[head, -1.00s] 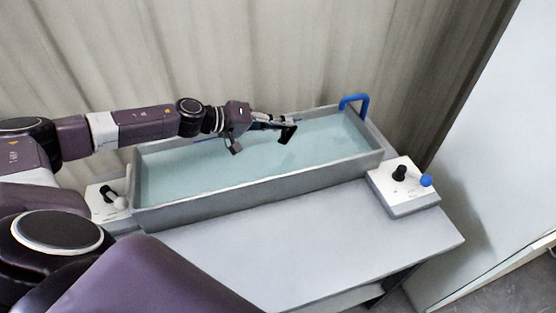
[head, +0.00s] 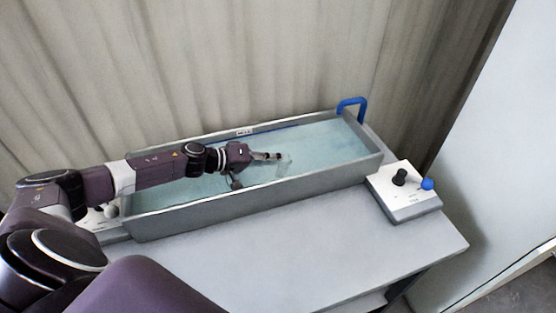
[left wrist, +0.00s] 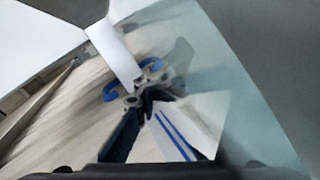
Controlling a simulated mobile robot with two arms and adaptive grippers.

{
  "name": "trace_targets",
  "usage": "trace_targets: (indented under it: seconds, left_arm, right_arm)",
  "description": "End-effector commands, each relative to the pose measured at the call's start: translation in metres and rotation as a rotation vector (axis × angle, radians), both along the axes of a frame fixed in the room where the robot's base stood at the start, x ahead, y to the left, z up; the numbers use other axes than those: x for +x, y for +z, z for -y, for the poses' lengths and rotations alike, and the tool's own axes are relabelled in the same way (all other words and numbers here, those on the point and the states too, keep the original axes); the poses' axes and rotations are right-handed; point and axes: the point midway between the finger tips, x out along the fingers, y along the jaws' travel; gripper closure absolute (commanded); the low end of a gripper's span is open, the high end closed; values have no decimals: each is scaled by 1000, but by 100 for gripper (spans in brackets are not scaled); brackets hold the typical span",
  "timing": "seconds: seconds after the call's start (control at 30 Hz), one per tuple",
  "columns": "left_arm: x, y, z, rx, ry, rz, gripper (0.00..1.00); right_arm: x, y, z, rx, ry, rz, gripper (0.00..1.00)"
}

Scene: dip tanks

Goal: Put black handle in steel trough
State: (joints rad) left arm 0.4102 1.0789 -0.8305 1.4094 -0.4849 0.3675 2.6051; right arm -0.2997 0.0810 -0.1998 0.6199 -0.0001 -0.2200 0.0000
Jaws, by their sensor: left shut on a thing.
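The steel trough (head: 260,203) is a long grey open tank holding clear, pale blue-green liquid (head: 335,142). My left gripper (head: 279,157) reaches into it from the left, low over the middle of the liquid. In the left wrist view the gripper (left wrist: 150,95) is shut on a dark thing (left wrist: 178,55), taken as the black handle. Its outline is blurred there. In the head view only a faint shape shows at the fingertips, and I cannot tell how deep it sits. My right gripper is out of view.
A white control box (head: 402,203) with a black knob and a blue ball stands right of the trough. Another control box (head: 88,222) is partly hidden by my arm at left. A blue bar handle (head: 351,101) rises at the trough's far right corner. The front tabletop (head: 330,235) is clear.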

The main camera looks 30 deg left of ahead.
Motion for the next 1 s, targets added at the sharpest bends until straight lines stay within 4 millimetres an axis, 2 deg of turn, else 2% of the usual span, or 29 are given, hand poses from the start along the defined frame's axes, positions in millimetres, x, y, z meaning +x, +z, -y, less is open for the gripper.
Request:
trace_targets:
  seconds: [0.1, 0.13, 0.27, 0.3, 0.67, 1.0]
  left_arm:
    - [1, 0, 0, -1, 0, 2, 100]
    - [0, -1, 0, 0, 0, 0, 88]
    - [0, -1, 0, 0, 0, 0, 74]
    - [0, -1, 0, 0, 0, 0, 73]
    - [-5, 2, -4, 1, 1, -1, 73]
    - [-49, 22, -35, 4, -1, -4, 73]
  right_arm:
    - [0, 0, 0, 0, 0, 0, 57]
    - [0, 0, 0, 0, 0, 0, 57]
    - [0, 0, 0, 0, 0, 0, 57]
    - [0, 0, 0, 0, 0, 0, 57]
    - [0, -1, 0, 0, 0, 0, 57]
    - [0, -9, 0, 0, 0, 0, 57]
